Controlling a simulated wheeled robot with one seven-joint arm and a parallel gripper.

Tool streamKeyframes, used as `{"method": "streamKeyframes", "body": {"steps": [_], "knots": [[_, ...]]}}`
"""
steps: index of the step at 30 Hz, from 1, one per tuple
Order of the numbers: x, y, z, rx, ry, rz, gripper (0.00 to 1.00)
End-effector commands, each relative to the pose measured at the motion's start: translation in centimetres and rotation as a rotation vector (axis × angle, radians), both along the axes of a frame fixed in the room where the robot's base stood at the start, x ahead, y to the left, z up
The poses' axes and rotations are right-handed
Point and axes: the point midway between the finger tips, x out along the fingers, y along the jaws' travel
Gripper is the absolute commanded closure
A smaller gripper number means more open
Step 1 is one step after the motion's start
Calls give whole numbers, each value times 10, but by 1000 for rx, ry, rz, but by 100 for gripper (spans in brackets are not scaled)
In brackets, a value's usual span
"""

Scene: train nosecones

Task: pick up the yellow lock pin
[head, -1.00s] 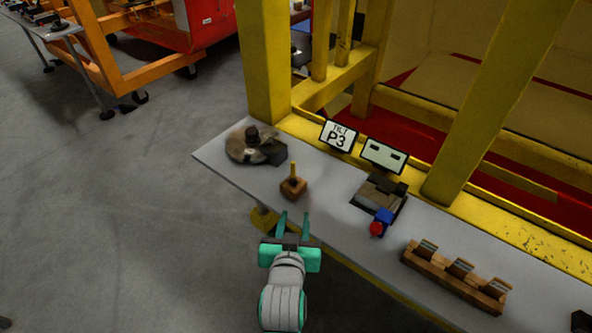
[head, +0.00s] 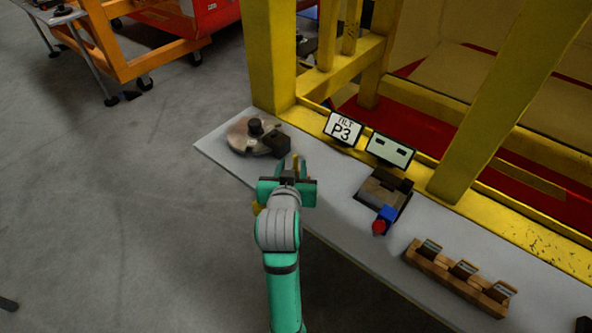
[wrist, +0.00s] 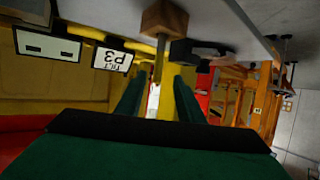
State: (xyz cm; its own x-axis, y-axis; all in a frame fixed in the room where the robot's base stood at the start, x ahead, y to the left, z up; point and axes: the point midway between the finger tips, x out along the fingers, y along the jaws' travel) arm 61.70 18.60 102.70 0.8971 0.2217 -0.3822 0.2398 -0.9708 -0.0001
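The yellow lock pin (wrist: 159,60) stands upright in a small wooden block (wrist: 165,18), seen upside down in the wrist view. In the head view only a sliver of the pin (head: 296,160) shows between my fingers, and the block is hidden behind my gripper. My gripper (wrist: 158,82) is open, one green finger on each side of the pin's line. The pin's free end reaches toward the gap between the fingertips. I cannot tell how deep it sits between them, and no contact shows.
A round metal disc with a dark block (head: 248,135) lies just beyond my gripper on the grey table (head: 335,230). A P3 sign (head: 343,129), a fixture with a red-tipped blue part (head: 384,216) and a wooden rack (head: 460,277) stand to the right. Yellow posts rise behind.

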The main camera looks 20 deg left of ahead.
Motion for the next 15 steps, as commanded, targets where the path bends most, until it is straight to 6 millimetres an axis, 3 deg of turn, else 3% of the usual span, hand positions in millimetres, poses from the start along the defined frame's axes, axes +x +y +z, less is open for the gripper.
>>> {"method": "streamKeyframes", "body": {"steps": [9,15], "knots": [[37,4,-17,-1,2,-1,66],[47,6,-20,0,0,-2,66]]}}
